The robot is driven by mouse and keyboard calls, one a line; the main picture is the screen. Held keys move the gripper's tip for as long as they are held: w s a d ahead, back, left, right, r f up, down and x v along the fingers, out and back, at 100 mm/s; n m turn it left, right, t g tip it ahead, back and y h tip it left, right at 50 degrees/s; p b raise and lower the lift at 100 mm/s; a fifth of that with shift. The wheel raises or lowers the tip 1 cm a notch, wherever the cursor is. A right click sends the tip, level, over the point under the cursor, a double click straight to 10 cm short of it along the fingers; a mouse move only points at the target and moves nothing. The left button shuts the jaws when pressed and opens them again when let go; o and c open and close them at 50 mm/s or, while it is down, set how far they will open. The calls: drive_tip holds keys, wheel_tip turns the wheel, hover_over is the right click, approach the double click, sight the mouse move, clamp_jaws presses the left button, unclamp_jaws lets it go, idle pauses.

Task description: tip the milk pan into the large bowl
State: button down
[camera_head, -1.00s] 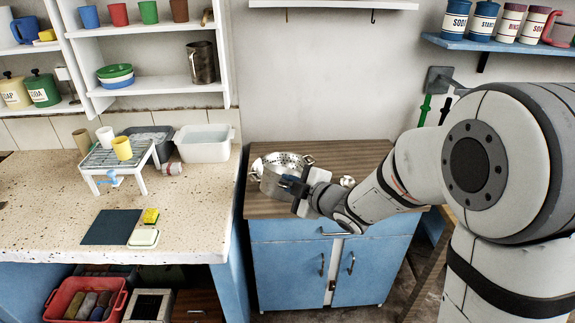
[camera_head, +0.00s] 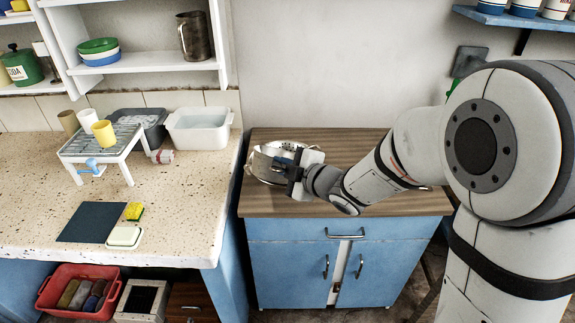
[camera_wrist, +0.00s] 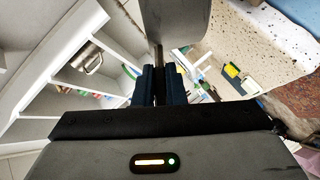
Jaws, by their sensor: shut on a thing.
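My gripper (camera_head: 283,166) is over the wooden-topped cabinet, its fingers (camera_wrist: 158,88) shut on a thin dark handle. A smooth grey vessel (camera_wrist: 172,22) at the end of that handle, which I take for the milk pan, fills the top middle of the wrist view. In the head view a shiny metal side (camera_head: 261,167) shows just left of the fingers; it seems to be the pan. A perforated metal colander (camera_head: 290,147) shows right behind it, partly hidden by my gripper. I cannot make out a large bowl for sure, nor the pan's contents.
The speckled counter (camera_head: 190,210) at left bears a white rack (camera_head: 125,145) with cups, a white basin (camera_head: 198,128), a dark mat (camera_head: 91,222), a yellow sponge (camera_head: 134,211) and a soap dish (camera_head: 124,237). The wooden top (camera_head: 400,203) is clear at its front right.

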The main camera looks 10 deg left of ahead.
drive_tip(key=shift+s+a+f+n+t+b, duration=0.1)
drive_tip(key=shift+s+f+n+t+b, duration=0.35)
drive_tip(key=shift+b, duration=0.85)
drive_tip(key=shift+s+a+f+n+t+b, duration=0.1)
drive_tip(key=shift+s+f+n+b, duration=0.15)
drive_tip(key=shift+f+b, duration=0.75)
drive_tip(key=s+f+n+b, duration=0.1)
drive_tip(key=b, duration=0.6)
drive_tip(key=shift+t, duration=0.35)
drive_tip(key=shift+s, duration=0.1)
